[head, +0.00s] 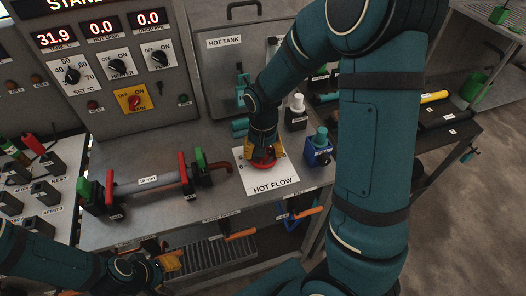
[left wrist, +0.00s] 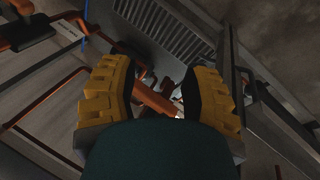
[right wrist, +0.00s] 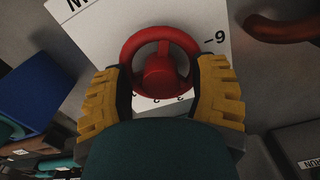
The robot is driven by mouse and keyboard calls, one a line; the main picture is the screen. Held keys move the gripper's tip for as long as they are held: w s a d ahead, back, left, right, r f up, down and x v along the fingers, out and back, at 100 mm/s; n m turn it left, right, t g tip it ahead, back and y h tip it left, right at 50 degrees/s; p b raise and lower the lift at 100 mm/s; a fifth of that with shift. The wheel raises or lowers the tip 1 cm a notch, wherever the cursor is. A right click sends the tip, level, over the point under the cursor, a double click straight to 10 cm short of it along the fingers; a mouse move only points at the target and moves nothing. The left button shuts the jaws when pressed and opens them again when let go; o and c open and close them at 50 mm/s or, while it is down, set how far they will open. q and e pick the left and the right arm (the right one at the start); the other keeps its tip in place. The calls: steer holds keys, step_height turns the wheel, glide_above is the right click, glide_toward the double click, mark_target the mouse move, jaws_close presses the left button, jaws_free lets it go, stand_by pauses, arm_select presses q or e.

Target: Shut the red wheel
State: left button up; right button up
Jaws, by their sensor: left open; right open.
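The red wheel (right wrist: 158,68) is round with a central hub and sits on a white numbered plate marked HOT FLOW (head: 272,187). In the head view the red wheel (head: 264,162) is partly covered by my right gripper (head: 264,150), which points down at it. In the right wrist view my right gripper (right wrist: 161,85) is open, with its yellow-padded fingers on either side of the wheel's near part; I cannot tell whether they touch it. My left gripper (head: 170,262) is open, low at the bench's front edge. In the left wrist view an orange bar (left wrist: 155,101) shows between its fingers.
A pipe piece with red and green clamps (head: 150,185) lies on the bench left of the plate. A blue block with a teal knob (head: 318,152) stands close right of it. Orange-handled levers (head: 240,235) stick out below the bench front. A control panel (head: 120,60) stands behind.

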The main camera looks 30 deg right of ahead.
step_height(320, 180, up, 7)
steer(key=p, duration=0.5)
steer(key=shift+f, duration=0.1)
step_height(320, 180, up, 12)
stand_by(0.5)
